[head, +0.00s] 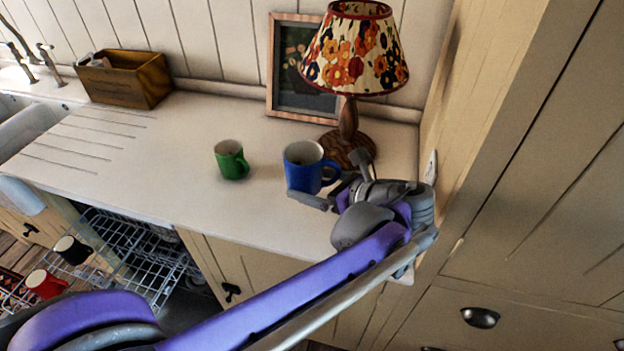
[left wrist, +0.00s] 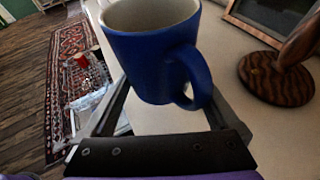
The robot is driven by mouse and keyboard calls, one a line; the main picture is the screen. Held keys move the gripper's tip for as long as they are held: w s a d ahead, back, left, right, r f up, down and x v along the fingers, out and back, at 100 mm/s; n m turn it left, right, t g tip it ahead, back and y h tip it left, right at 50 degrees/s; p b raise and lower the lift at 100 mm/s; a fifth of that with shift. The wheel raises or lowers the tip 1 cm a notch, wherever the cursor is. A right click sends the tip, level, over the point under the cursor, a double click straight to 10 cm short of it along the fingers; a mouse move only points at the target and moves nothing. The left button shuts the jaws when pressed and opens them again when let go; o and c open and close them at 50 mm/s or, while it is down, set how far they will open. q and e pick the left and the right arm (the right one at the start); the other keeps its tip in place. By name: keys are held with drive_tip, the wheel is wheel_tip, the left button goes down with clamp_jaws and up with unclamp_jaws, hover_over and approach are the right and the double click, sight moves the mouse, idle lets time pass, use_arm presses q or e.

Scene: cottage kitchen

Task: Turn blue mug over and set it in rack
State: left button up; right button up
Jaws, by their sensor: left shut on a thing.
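The blue mug (head: 300,174) is upright, with its open mouth up and its handle toward the lamp side, at the right part of the counter. My left gripper (head: 335,180) is shut on it, with one finger on either side. In the left wrist view the blue mug (left wrist: 155,55) sits between the fingers, its pale inside showing. Whether its base touches the counter is unclear. The wire rack (head: 130,255) is pulled out below the counter at the lower left. My right gripper is out of view.
A green mug (head: 230,160) stands left of the blue one. A lamp (head: 350,130) and picture frame (head: 290,80) stand close behind, and a cabinet wall is at right. A black mug (head: 72,250) and red mug (head: 45,284) are at the rack's left.

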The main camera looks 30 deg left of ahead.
use_arm(q)
drive_tip(key=m+g+b, duration=0.1)
drive_tip(key=m+g, duration=0.1)
drive_tip(key=m, duration=0.1)
drive_tip(key=shift+f+y+b, duration=0.2)
drive_tip(key=shift+y+b, duration=0.1)
drive_tip(key=shift+b, duration=0.05)
drive_tip(key=shift+r+m+g+y+b, duration=0.15)
drive_tip(key=shift+m+g+y+b, duration=0.3)
drive_tip(key=shift+m, duration=0.45)
drive_tip(key=shift+g, duration=0.25)
drive_tip(key=shift+r+h, duration=0.1)
drive_tip(key=shift+h, duration=0.15)
drive_tip(key=shift+r+n+p, duration=0.1)
drive_tip(key=shift+n+p, duration=0.3)
drive_tip(key=shift+p, duration=0.05)
drive_tip(key=shift+n+t+h+p, duration=0.3)
drive_tip(key=shift+n+t+p, duration=0.4)
drive_tip(key=shift+n+t, duration=1)
drive_tip(key=shift+n, duration=0.3)
